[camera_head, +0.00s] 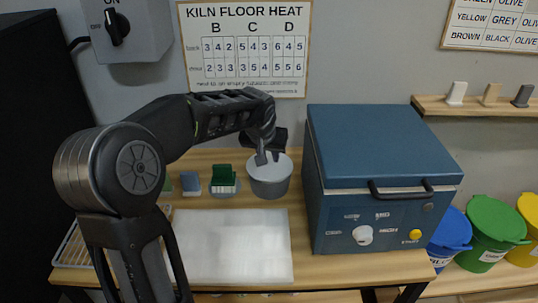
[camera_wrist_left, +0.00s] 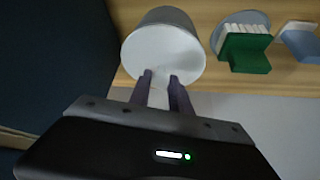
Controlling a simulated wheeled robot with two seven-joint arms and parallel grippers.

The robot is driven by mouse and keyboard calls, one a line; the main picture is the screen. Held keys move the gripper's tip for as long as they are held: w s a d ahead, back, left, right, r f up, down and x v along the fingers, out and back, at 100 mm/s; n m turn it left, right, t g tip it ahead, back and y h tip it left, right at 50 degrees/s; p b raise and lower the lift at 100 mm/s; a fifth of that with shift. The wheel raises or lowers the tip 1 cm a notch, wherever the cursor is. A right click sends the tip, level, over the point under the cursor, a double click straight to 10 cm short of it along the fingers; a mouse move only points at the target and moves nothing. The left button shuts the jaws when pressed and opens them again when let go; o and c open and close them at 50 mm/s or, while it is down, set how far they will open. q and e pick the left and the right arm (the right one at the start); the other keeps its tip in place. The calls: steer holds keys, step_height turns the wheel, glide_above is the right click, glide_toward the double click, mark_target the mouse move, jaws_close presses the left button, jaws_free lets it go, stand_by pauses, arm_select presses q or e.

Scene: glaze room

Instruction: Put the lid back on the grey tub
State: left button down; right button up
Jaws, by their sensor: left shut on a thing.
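The grey tub (camera_head: 270,187) stands on the wooden table just left of the blue kiln; its side also shows in the wrist view (camera_wrist_left: 158,17). A pale round lid (camera_wrist_left: 165,50) covers the tub's top, and no gap between lid and rim can be made out. My left gripper (camera_head: 267,157) reaches down over the lid from above. In the wrist view its two dark fingers (camera_wrist_left: 161,76) are shut on the lid, at a pale part between them. The fingers partly hide that part. My right gripper is in neither view.
The blue kiln (camera_head: 375,150) stands close to the tub's right. A white board (camera_head: 232,250) lies clear in front.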

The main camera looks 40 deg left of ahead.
arm_select(q)
steer(key=shift+f+b, duration=0.15)
steer(key=shift+b, duration=0.3)
stand_by(1.1)
stand_by(0.4)
steer(key=c, duration=1.1)
jaws_free()
steer(key=shift+o, duration=0.2)
steer(key=o, duration=0.4)
steer(key=shift+r+p, duration=2.4)
steer(key=shift+r, duration=1.1)
